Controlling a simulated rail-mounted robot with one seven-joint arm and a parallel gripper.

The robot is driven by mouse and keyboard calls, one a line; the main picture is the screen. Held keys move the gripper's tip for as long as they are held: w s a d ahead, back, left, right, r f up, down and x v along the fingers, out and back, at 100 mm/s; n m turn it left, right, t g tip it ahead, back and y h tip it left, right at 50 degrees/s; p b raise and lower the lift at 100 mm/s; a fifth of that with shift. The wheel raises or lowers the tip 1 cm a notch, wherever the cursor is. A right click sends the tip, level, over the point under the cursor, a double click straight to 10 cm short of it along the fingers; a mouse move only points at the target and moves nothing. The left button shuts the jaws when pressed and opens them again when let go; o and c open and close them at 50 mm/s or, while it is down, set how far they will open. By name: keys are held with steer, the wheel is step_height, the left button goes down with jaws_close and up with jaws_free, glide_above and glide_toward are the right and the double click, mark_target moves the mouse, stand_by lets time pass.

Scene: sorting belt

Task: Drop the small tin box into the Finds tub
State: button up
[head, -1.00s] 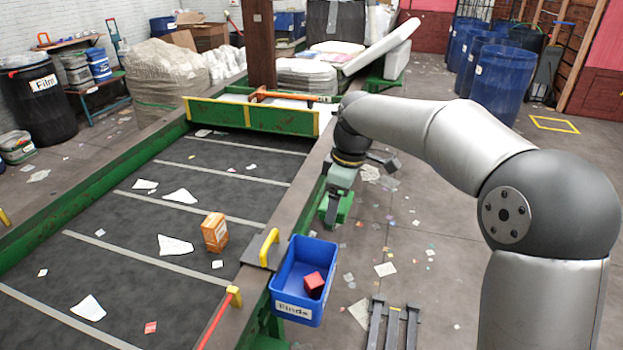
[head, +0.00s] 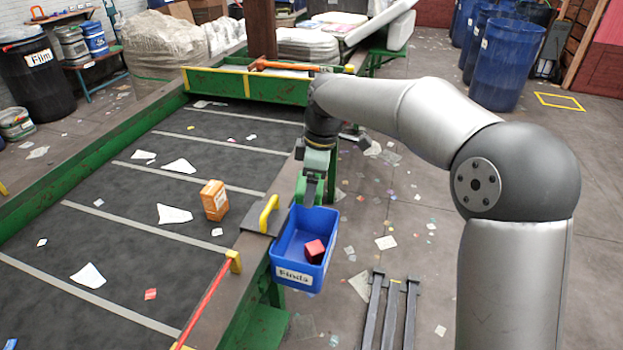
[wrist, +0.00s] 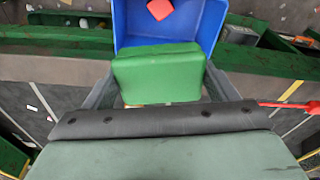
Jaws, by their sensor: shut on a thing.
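The small tin box is green; in the wrist view it (wrist: 160,75) sits between the two fingers of my gripper (wrist: 158,85). In the head view my gripper (head: 311,190) hangs at the far end of the blue Finds tub (head: 293,275), with the green box partly hidden behind the fingers. The tub also shows in the wrist view (wrist: 128,25), just beyond the box. I cannot tell whether the box is over the tub's rim or just short of it. A red block (head: 315,250) lies inside the tub.
The tub hangs on the belt's side rail beside a yellow handle (head: 268,214). An orange carton (head: 214,200) and white scraps lie on the dark belt (head: 130,235). A red bar (head: 207,300) runs along the near rail. Blue barrels (head: 505,65) stand at the back right.

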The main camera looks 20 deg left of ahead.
steer(key=o, duration=0.9)
steer(key=shift+o, duration=0.2)
steer(key=shift+r, duration=0.1)
step_height(320, 180, up, 17)
steer(key=d, duration=0.2)
steer(key=shift+w+d, duration=0.2)
steer(key=shift+d, duration=0.05)
steer(key=s+d+f+m+h, duration=0.1)
steer(key=s+d+f+m, duration=0.3)
steer(key=d, duration=0.3)
steer(key=s+d+f+m+t, duration=0.1)
steer(key=s+d+f+m, duration=0.3)
steer(key=d, duration=0.2)
steer(key=s+d+f+m+h, duration=0.1)
steer(key=s+d+f+m, duration=0.25)
steer(key=d, duration=0.35)
steer(key=s+d+f+m, duration=0.4)
steer(key=s+f, duration=0.1)
steer(key=s, duration=0.2)
steer(key=s+d+f+m, duration=0.4)
steer(key=s+f, duration=0.1)
steer(key=s, duration=0.2)
steer(key=shift+s+d+f+m, duration=0.3)
steer(key=shift+s+m, duration=0.05)
